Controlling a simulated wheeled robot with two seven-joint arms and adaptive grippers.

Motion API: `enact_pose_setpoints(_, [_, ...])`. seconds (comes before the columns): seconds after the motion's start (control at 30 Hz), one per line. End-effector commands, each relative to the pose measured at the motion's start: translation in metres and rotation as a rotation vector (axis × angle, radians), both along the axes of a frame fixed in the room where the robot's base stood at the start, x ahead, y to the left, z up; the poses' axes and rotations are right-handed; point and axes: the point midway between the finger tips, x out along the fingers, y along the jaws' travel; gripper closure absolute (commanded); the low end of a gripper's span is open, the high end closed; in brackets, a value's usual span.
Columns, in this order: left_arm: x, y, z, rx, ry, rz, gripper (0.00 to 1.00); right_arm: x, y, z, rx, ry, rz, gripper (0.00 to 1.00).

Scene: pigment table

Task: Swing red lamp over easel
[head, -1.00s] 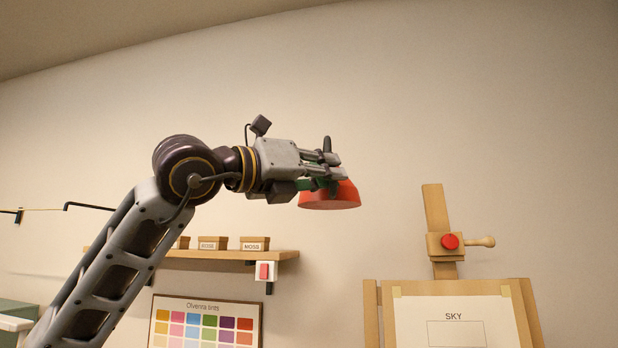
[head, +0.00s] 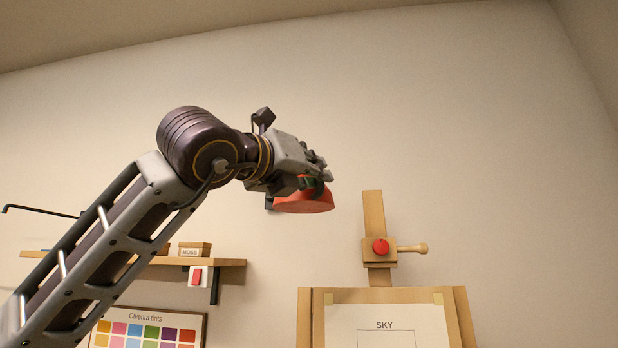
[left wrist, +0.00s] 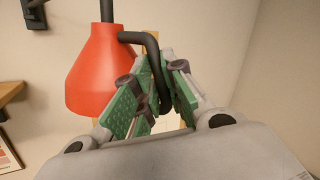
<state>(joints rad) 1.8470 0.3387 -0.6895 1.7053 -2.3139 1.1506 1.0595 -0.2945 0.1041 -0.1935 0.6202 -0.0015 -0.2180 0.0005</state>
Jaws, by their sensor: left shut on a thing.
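The red lamp (head: 303,202) hangs left of the easel's mast (head: 374,213) in the head view, higher than the easel's board. In the left wrist view, its red shade (left wrist: 97,75) hangs from a dark stem, and a black bent handle (left wrist: 152,50) comes off its side. My left gripper (head: 318,187) is shut on that handle. Its green pads stand on both sides of it in the left wrist view (left wrist: 157,90). The easel has a red knob and carries a sheet marked SKY (head: 385,322). My right gripper is not in view.
A wooden shelf (head: 228,262) with small boxes, one marked MOSS (head: 194,249), is on the wall below my left arm. A red-and-white switch (head: 197,277) and a tint chart (head: 150,315) are below it. The wall between lamp and easel mast looks clear.

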Motion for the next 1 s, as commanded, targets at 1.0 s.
enact_pose_setpoints(1.0, [-0.001, -0.002, 0.002, -0.001, -0.005, 0.008, 0.66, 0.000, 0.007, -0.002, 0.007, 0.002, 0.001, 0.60])
